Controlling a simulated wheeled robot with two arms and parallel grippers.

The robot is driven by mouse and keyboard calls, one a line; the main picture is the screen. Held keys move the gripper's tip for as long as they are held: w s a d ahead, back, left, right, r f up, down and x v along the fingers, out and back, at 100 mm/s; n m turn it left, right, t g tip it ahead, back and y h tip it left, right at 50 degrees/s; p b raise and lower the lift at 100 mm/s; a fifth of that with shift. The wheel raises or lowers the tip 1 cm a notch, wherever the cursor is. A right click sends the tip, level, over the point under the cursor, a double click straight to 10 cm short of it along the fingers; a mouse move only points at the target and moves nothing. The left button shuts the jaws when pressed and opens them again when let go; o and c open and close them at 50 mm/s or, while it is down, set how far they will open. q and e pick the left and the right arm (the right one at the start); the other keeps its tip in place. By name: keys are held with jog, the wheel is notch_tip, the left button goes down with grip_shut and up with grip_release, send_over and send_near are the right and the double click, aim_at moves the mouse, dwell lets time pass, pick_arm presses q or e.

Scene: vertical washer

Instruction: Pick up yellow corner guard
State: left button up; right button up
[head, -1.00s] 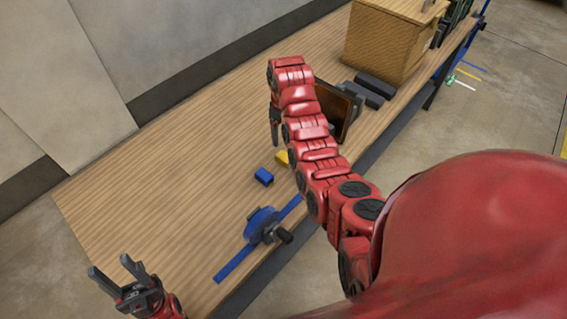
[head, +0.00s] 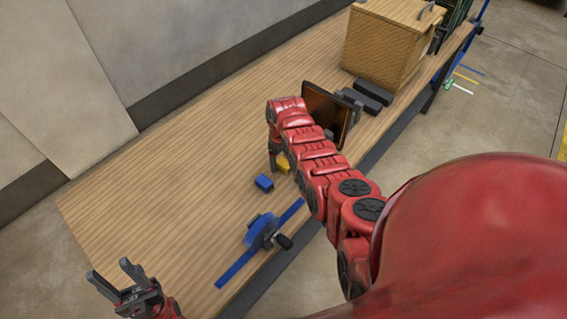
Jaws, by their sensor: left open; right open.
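The yellow corner guard (head: 283,164) is a small yellow block on the wooden table, partly hidden by my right arm and gripper. My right gripper (head: 274,170) points down just left of the yellow guard, with its fingers close beside it; whether they touch it cannot be told. The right gripper is open. A blue block (head: 264,183) lies next to it, nearer to me. My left gripper (head: 110,276) is open and empty, at the lower left over the table's near left end.
A blue tool with a long flat bar and dark knob (head: 262,232) lies near the table's front edge. A dark tilted panel (head: 327,112), dark blocks (head: 374,92) and a wooden box (head: 388,45) stand farther back. The table's left side (head: 160,180) is clear.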

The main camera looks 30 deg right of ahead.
jog(key=shift+f, duration=0.2)
jog(key=c, duration=1.1)
grip_shut()
jog(key=shift+r, duration=0.25)
